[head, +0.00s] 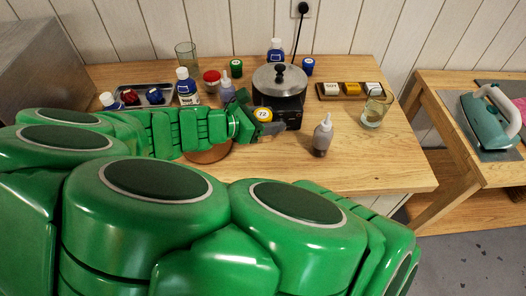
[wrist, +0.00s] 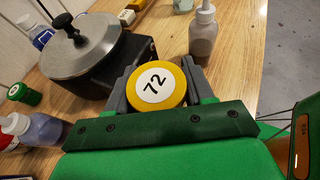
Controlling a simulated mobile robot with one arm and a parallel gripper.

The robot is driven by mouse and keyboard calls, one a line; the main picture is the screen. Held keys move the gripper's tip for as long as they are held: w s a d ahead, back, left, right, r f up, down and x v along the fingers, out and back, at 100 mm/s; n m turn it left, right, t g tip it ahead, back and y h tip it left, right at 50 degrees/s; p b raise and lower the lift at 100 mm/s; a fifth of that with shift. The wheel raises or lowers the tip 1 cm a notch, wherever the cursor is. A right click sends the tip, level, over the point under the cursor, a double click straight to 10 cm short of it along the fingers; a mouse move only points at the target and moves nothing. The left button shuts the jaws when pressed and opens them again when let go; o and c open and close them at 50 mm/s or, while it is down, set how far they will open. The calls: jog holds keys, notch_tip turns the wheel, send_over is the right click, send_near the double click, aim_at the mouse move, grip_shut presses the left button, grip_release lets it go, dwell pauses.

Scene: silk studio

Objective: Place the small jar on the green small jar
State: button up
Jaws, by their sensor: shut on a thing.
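My gripper (wrist: 157,78) is shut on a small jar with a round yellow lid (wrist: 165,91) marked 72. The lid faces the wrist camera, and the jar's body is hidden below it. In the head view the gripper (head: 261,123) holds this jar (head: 263,114) in front of the black pot heater. The green small jar (head: 236,68) stands upright at the back of the table, left of the pot. It also shows at the left edge of the wrist view (wrist: 21,94), apart from my gripper.
The lidded pot (head: 280,79) stands on its black heater close behind my gripper. A grey-brown squeeze bottle (head: 323,138) stands right of it. A red-lidded jar (head: 212,80) and a pale squeeze bottle (head: 227,89) stand near the green jar. The table's front right (head: 385,168) is clear.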

aim_at(268, 150)
jog(key=shift+f, duration=0.15)
jog(key=shift+f, duration=4.7)
jog(key=shift+f, duration=0.1)
jog(key=o, duration=1.1)
jog(key=shift+v, duration=3.9)
